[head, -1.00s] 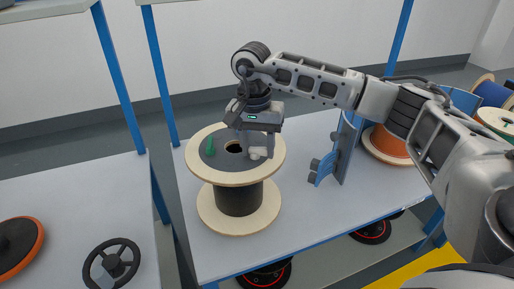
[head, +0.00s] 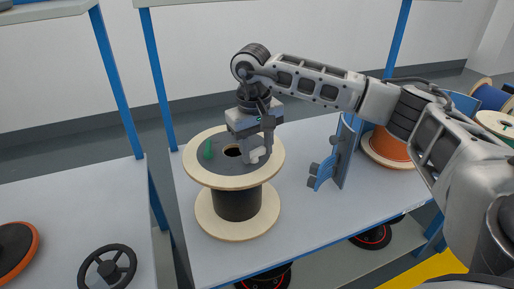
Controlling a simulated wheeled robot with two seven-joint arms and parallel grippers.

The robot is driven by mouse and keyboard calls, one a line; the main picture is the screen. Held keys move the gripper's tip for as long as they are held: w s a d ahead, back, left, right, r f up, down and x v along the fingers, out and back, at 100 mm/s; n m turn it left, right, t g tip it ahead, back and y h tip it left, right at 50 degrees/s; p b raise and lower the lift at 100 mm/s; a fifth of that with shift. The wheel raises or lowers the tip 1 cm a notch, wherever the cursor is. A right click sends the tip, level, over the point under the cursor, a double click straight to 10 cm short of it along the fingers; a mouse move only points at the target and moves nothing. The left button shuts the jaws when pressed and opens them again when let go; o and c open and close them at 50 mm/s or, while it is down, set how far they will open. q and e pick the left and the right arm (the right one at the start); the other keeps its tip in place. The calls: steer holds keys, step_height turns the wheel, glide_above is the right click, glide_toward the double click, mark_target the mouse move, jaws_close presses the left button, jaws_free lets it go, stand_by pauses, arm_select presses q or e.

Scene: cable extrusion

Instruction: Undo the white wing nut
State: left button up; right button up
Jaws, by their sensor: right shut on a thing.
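The white wing nut (head: 254,156) sits on the dark top disc of a wooden cable spool (head: 206,178), to the right of the spool's centre hole. My right gripper (head: 256,150) points down over the spool and is shut on the wing nut, with its fingers partly hiding it. A green wing nut (head: 208,149) stands on the left part of the same disc, apart from the gripper. My left gripper is not in view.
The spool stands on a light table (head: 300,215) with blue posts. A blue bracket-like part (head: 324,170) stands to the right, with an orange spool (head: 388,144) behind. A black handwheel (head: 108,267) lies on the left table. The table front is clear.

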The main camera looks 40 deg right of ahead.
mark_target(253, 152)
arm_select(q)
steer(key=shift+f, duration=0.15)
arm_select(e)
steer(key=shift+n, duration=0.3)
steer(key=o, duration=1)
steer(key=shift+c, duration=0.2)
steer(key=shift+r, duration=0.1)
arm_select(q)
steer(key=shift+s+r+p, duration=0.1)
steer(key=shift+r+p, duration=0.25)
steer(key=shift+p, duration=0.75)
arm_select(e)
step_height(253, 152, up, 16)
steer(key=shift+a, duration=0.45)
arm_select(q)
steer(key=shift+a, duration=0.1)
